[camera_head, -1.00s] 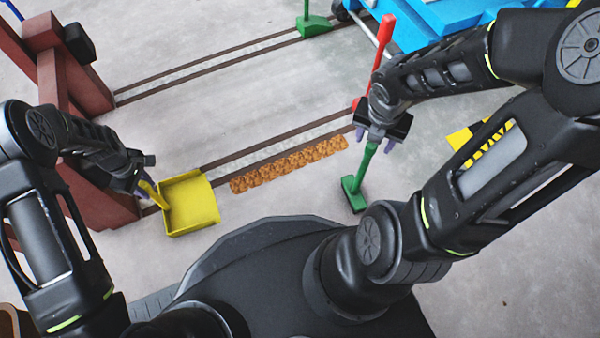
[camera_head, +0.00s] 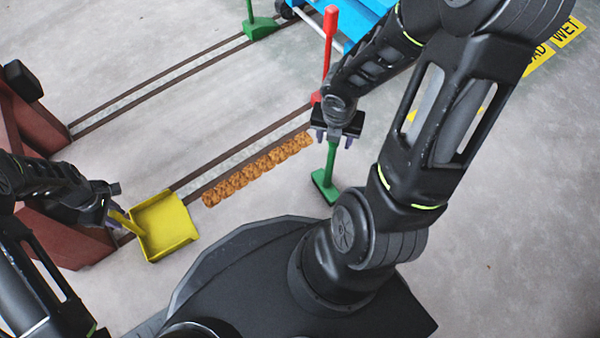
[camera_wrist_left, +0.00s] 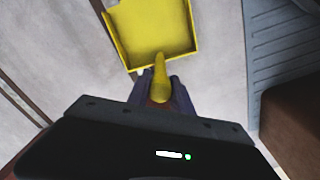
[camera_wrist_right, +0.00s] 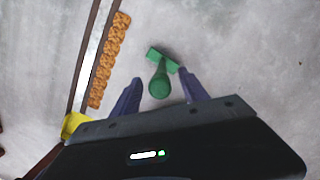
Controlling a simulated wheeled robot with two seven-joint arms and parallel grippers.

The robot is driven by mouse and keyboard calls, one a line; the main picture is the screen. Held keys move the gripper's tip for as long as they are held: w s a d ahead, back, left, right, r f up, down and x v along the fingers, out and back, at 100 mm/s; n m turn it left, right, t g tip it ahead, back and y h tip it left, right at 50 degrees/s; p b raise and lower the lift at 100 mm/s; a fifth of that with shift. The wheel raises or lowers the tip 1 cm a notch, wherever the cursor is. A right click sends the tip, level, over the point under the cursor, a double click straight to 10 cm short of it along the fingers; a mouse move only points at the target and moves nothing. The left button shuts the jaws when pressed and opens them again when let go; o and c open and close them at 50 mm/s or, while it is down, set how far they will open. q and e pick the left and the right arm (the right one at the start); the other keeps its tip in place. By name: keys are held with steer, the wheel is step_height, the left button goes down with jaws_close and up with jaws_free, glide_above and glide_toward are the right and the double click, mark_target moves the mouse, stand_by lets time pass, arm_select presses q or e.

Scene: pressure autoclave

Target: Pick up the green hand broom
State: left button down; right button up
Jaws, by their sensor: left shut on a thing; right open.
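The green hand broom (camera_head: 331,162) stands upright on the floor, its head (camera_head: 325,187) down. My right gripper (camera_head: 335,140) is open over the top of its handle. In the right wrist view the handle end (camera_wrist_right: 160,86) shows between the two spread fingers (camera_wrist_right: 158,92), with a gap on each side. My left gripper (camera_head: 112,217) is shut on the handle of a yellow dustpan (camera_head: 165,225). The left wrist view shows the handle (camera_wrist_left: 160,78) between the fingers and the pan (camera_wrist_left: 150,30) beyond.
A strip of brown debris (camera_head: 255,168) lies along the dark floor track. A red-handled tool (camera_head: 329,45) stands behind my right gripper. A green-based tool (camera_head: 260,27) and a blue machine (camera_head: 350,14) are farther back. A dark red frame (camera_head: 60,235) is at left. Floor right of the broom is clear.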

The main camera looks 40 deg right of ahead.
jaws_close()
stand_by(0.6)
stand_by(0.8)
